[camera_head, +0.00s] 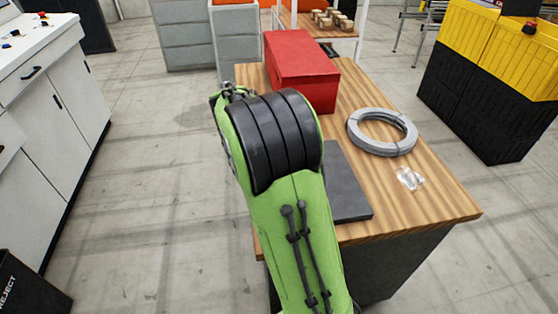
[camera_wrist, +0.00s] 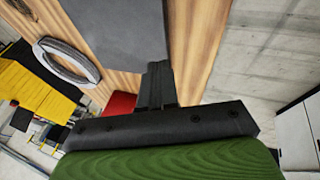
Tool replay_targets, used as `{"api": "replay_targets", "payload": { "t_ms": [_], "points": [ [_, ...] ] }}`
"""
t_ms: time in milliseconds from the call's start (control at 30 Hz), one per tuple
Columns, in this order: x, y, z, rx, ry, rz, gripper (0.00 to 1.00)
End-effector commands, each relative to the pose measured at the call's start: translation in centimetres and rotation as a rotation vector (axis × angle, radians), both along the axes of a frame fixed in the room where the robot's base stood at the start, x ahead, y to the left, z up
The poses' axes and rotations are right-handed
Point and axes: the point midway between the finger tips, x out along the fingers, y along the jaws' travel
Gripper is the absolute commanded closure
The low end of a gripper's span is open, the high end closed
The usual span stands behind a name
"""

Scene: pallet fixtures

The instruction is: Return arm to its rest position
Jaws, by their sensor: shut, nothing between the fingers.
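My green and black arm (camera_head: 285,200) is raised in the middle of the head view, in front of the wooden table. My gripper (camera_wrist: 156,68) shows in the wrist view with its dark fingers together and nothing between them. In that view its fingertips overlap the edge of a dark grey plate (camera_wrist: 120,28); I cannot tell the gap between them. In the head view the gripper is hidden behind the arm, and the plate (camera_head: 346,190) is partly covered by it.
The wooden table (camera_head: 440,204) bears a red box (camera_head: 303,70), a grey coil (camera_head: 382,132) and a small clear item (camera_head: 410,178). Yellow and black crates (camera_head: 490,80) stand right. A white cabinet (camera_head: 52,115) stands left. Floor (camera_head: 150,190) is clear between cabinet and table.

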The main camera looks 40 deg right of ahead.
Motion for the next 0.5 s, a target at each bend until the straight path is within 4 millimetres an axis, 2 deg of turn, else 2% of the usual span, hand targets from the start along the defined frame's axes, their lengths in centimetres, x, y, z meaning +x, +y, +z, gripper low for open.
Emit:
{"api": "replay_targets", "payload": {
  "t_ms": [100, 367, 467, 500],
  "points": [
    [-0.1, 0.5, 1.0, 0.000, -0.001, -0.001, 1.00],
    [-0.3, 0.8, 1.3, 0.005, -0.007, 0.003, 1.00],
    [-1.7, 2.8, 3.2, 0.045, -0.045, 0.037, 1.00],
    [-2.8, 4.2, 4.3, 0.073, -0.070, 0.061, 1.00]
  ]
}}
